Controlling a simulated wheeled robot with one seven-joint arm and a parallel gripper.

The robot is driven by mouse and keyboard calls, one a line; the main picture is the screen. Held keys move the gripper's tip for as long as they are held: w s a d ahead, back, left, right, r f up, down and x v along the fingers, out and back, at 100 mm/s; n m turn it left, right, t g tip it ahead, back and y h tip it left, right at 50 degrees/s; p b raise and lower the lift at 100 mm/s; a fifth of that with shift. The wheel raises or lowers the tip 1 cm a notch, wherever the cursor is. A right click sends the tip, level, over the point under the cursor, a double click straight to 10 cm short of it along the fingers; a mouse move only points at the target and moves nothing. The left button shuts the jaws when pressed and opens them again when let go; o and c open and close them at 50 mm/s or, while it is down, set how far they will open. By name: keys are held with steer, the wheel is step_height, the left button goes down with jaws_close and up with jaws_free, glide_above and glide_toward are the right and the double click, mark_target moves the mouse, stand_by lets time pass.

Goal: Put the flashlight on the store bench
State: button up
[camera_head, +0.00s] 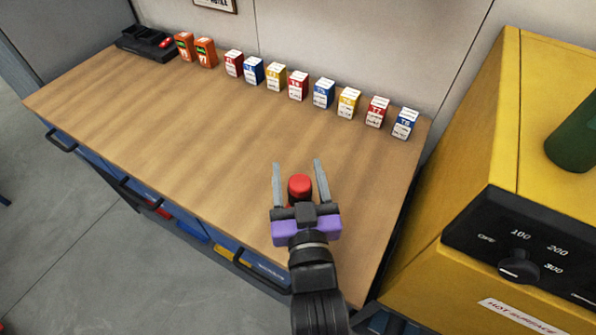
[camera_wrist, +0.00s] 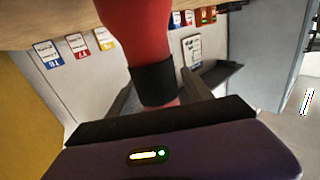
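The flashlight, a red body with a black band (camera_wrist: 153,84), fills the upper middle of the wrist view. In the head view its red round end (camera_head: 300,186) shows between the fingers of my gripper (camera_head: 299,184). It looks upright over the front right part of a wood-topped bench (camera_head: 190,130). The fingers stand apart on either side of it, with gaps visible. Its far end is cut off in the wrist view, so I cannot tell whether it touches the bench top. I cannot tell whether this is the store bench.
Several small coloured boxes (camera_head: 298,86) line the bench's back edge. Two orange devices (camera_head: 195,50) and a black charger-like tray (camera_head: 147,43) sit at the far left. A yellow oven (camera_head: 470,160) stands close on the right. The bench's middle and left are clear.

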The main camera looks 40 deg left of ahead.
steer(key=shift+r, duration=0.1)
steer(key=b+v, duration=0.1)
steer(key=v, duration=1.1)
steer(key=shift+b, duration=0.3)
steer(key=d+f+m+t+h, duration=0.25)
steer(key=d+f+h, duration=0.2)
steer(key=d, duration=0.95)
steer(key=s+d+m+h, duration=0.3)
steer(key=s+d, duration=0.4)
steer(key=d, duration=0.3)
steer(key=s+d+f+m+h, duration=0.1)
steer(key=s+d+m+h, duration=0.3)
steer(key=d, duration=0.7)
steer(key=s+h, duration=0.2)
steer(key=s, duration=0.2)
steer(key=shift+d+t, duration=0.25)
steer(key=shift+t, duration=0.1)
steer(key=shift+f+m, duration=0.15)
steer(key=shift+m, duration=0.1)
